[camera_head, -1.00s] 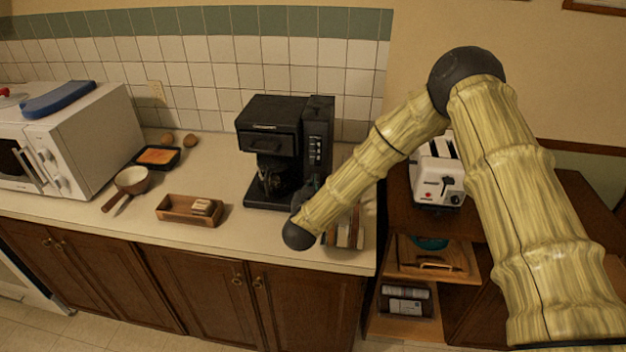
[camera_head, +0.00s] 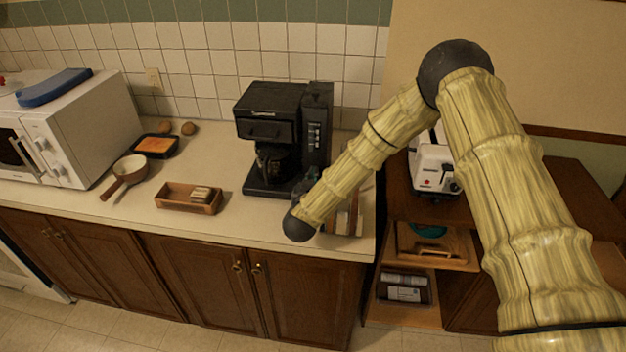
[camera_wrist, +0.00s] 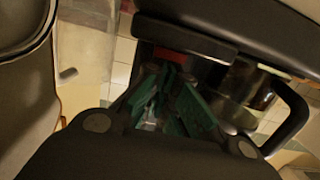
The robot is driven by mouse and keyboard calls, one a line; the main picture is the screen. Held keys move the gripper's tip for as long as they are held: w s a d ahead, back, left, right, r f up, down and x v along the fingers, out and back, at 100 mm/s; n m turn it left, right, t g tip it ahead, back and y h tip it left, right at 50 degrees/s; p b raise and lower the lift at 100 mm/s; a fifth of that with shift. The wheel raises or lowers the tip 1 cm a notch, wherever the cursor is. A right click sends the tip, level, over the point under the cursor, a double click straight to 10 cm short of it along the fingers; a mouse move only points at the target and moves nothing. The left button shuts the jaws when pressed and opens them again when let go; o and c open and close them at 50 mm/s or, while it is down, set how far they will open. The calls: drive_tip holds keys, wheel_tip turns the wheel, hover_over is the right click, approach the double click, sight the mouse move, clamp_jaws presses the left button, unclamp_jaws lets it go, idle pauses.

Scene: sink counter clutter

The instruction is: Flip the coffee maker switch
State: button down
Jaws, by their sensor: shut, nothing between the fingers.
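The black coffee maker (camera_head: 272,118) stands on the counter, with its glass carafe (camera_head: 272,165) in the lower bay. In the wrist view the carafe (camera_wrist: 245,92) and its black handle (camera_wrist: 292,122) are to the right of the fingers. A small red part (camera_wrist: 182,56) shows just beyond the fingertips, under a dark edge of the machine; it may be the switch. My gripper (camera_wrist: 172,88) has green finger pads and is shut and empty. It is close to the machine's front; contact cannot be told. In the head view my wrist mostly hides it.
A wooden tray (camera_head: 172,198), a pan (camera_head: 130,168) and a microwave (camera_head: 95,125) are to the left on the counter. Books (camera_head: 346,215) stand behind my forearm near the counter's right end. A white toaster (camera_head: 432,168) is on the lower shelf unit.

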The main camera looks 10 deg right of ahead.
drive_tip(key=shift+w+r+p, duration=0.1)
drive_tip(key=shift+r+p, duration=0.5)
drive_tip(key=r+p, duration=0.1)
drive_tip(key=r, duration=0.2)
drive_tip(key=shift+w+r, duration=0.15)
drive_tip(key=shift+w, duration=0.05)
drive_tip(key=r+b+v, duration=0.1)
drive_tip(key=b+v, duration=0.3)
drive_tip(key=v, duration=0.5)
drive_tip(key=shift+s+r, duration=0.25)
drive_tip(key=shift+r, duration=0.2)
